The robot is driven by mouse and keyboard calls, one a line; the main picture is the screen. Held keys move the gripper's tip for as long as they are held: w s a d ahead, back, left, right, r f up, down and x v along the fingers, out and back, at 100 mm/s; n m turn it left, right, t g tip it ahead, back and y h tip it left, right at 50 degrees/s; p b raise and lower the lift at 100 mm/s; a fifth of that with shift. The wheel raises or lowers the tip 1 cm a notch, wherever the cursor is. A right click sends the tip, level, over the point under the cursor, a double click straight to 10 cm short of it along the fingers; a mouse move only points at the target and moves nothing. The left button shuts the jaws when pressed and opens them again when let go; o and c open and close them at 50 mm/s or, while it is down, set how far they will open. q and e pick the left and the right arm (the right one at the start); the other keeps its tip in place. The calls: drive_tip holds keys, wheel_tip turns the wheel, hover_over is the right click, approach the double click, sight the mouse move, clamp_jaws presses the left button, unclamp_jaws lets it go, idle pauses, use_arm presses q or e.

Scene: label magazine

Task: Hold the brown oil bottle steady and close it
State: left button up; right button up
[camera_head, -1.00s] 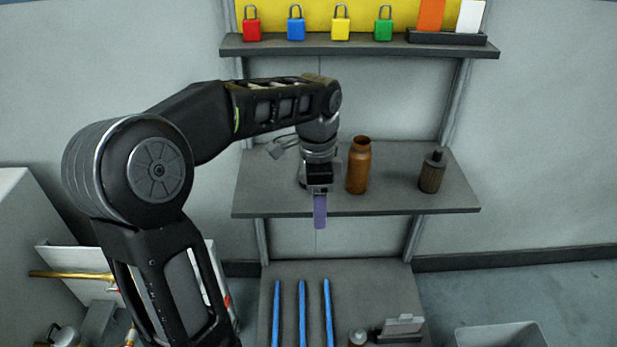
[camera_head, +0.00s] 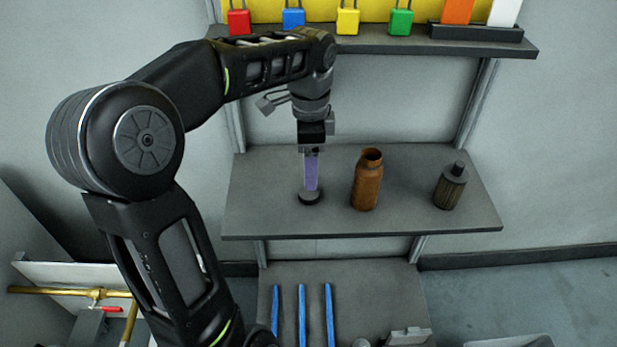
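The brown oil bottle (camera_head: 367,182) stands upright on the middle shelf, its mouth open and bare. A small dark round disc, which looks like a cap (camera_head: 309,198), lies flat on the shelf to the left of the bottle. My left gripper (camera_head: 310,184) points down with its purple fingers right over the cap, left of the bottle. From this side the fingers overlap, so I cannot tell whether they are open or whether they touch the cap. My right gripper is not in view.
A dark ribbed bottle (camera_head: 450,187) with a black top stands to the right on the same shelf (camera_head: 400,222). Several coloured padlocks hang above the upper shelf (camera_head: 380,40). Blue bars (camera_head: 302,315) lie on the lower shelf. The shelf between the two bottles is clear.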

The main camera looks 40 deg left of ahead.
sight(309, 193)
use_arm(q)
drive_tip(key=shift+w+a, duration=0.1)
drive_tip(key=shift+w, duration=0.05)
drive_tip(key=shift+r, duration=0.1)
drive_tip(key=shift+f, duration=1.35)
drive_tip(key=shift+f, duration=0.1)
wheel_tip(309, 193, down, 5)
drive_tip(key=shift+b, duration=0.7)
